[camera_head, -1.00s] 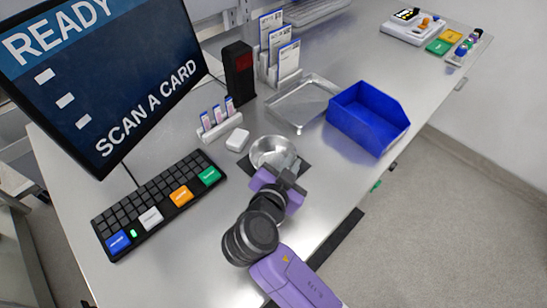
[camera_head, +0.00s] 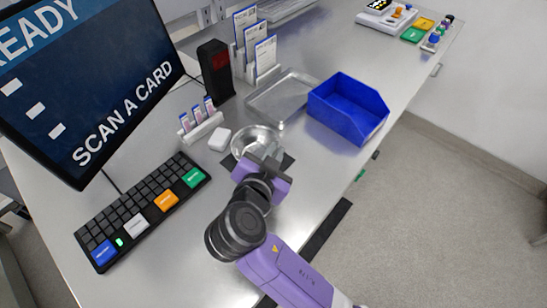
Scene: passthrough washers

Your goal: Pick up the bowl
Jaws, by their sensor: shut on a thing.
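The shiny metal bowl (camera_head: 243,139) is near the middle of the table, just behind my gripper in the picture.
A blue bin (camera_head: 348,108) and a metal tray (camera_head: 270,102) stand behind and right. A small white block (camera_head: 220,139) and card rack (camera_head: 201,126) are left of the bowl. A keyboard (camera_head: 142,211) and monitor (camera_head: 85,80) stand further left.

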